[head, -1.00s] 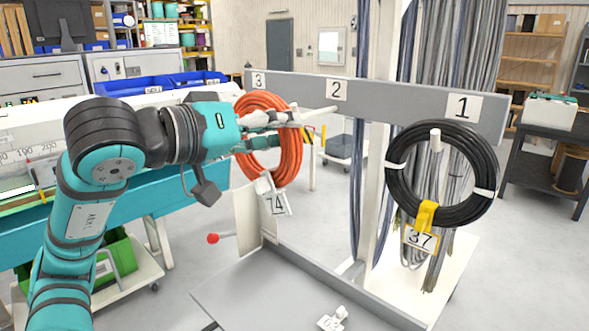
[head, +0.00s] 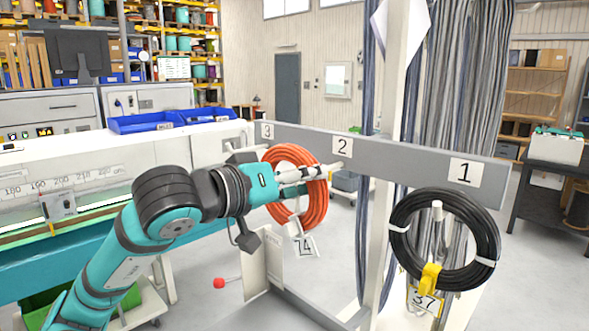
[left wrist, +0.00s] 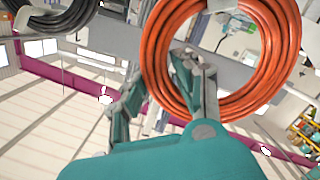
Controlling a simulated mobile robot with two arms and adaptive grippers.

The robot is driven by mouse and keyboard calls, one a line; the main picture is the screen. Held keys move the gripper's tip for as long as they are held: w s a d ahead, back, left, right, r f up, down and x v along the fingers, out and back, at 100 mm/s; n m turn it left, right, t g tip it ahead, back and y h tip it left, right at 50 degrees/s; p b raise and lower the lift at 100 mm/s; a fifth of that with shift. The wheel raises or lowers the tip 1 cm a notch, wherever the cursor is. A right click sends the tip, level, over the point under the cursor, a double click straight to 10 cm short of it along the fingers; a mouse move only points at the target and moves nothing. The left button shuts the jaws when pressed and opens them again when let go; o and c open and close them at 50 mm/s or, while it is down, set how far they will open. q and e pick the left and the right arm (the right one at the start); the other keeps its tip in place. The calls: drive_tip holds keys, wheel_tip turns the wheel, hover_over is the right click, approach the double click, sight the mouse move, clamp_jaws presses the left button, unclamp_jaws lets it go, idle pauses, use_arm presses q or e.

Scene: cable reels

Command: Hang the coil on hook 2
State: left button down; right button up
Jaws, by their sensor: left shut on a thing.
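The orange coil (head: 318,205) with a white tag reading 74 hangs upright in front of the grey rail. My left gripper (head: 312,173) reaches in from the left and is shut on the coil. In the left wrist view one finger of the gripper (left wrist: 158,88) lies inside the ring of the orange coil (left wrist: 282,60) and the other outside it. Hook 2 (head: 336,167), a white peg below the label 2, is close to the fingertips and the coil's right side. I cannot tell whether the peg is inside the ring. My right gripper is not in view.
A black coil (head: 401,242) with yellow-tied tag 37 hangs on hook 1 (head: 437,212) at the right. The grey rail (head: 400,164) carries labels 3, 2 and 1. A white post and hanging cables stand behind it. A red-knobbed lever (head: 219,283) is below my arm.

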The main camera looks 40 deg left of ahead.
use_arm(q)
drive_tip(key=shift+w+d+r+p, duration=0.1)
drive_tip(key=shift+w+r+p, duration=0.05)
drive_tip(key=shift+w+p, duration=0.4)
drive_tip(key=shift+w+d+r+p, duration=0.1)
drive_tip(key=shift+w+p, duration=0.3)
drive_tip(key=shift+w, duration=0.15)
drive_tip(key=shift+w+d+f+p, duration=0.1)
drive_tip(key=shift+w+f, duration=0.45)
drive_tip(key=shift+w, duration=0.25)
drive_tip(key=shift+w+a+f+p, duration=0.1)
drive_tip(key=shift+w+f, duration=0.4)
drive_tip(key=shift+w, duration=0.3)
drive_tip(key=shift+w+d+f+p, duration=0.1)
drive_tip(key=shift+w+f, duration=0.45)
drive_tip(key=shift+w, duration=0.25)
drive_tip(key=shift+c, duration=1.1)
unclamp_jaws()
